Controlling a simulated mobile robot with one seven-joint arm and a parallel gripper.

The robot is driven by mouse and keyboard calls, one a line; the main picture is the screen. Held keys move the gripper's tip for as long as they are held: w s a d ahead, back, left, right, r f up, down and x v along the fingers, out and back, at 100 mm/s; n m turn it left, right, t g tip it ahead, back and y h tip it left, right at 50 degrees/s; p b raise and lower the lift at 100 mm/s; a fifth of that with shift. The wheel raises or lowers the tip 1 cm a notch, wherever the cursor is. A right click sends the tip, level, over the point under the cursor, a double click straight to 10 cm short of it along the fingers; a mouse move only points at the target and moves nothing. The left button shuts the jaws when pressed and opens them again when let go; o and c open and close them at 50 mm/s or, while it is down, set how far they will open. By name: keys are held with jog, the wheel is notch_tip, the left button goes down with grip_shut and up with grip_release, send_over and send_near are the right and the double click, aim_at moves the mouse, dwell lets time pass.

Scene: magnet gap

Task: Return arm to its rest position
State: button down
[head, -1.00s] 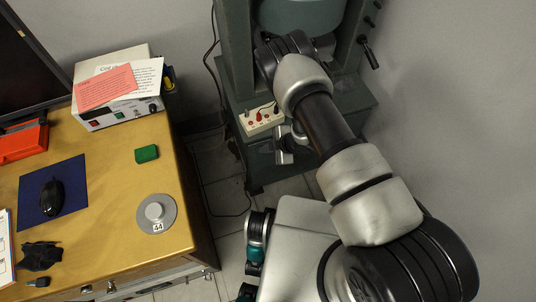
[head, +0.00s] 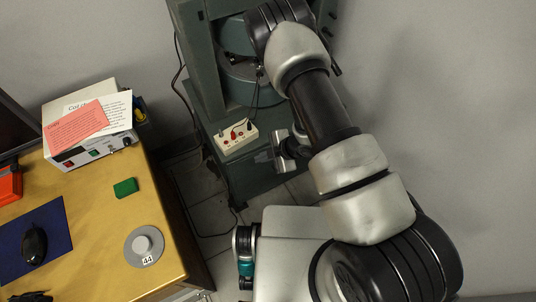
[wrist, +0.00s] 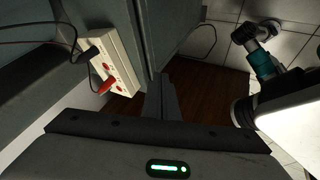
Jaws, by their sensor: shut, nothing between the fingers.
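My arm reaches up from the lower right in the head view, with its elbow bent in front of the grey-green magnet frame (head: 205,70). In the wrist view my gripper (wrist: 161,82) points away from the camera, its dark fingers together and empty. The fingers are beside the magnet's base, to the right of a white socket box (wrist: 107,62) with red and black plugs, with no visible contact. The socket box also shows in the head view (head: 236,139). The gripper's tips are not clear in the head view.
A wooden table (head: 85,225) at left holds a white instrument box (head: 95,150) with papers, a green block (head: 125,188), a grey disc marked 44 (head: 144,246) and a mouse (head: 34,244) on a blue mat. Cables hang beside the magnet. Tiled floor lies between table and magnet.

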jog(key=shift+s+v, duration=0.2)
jog(key=shift+v, duration=1.9)
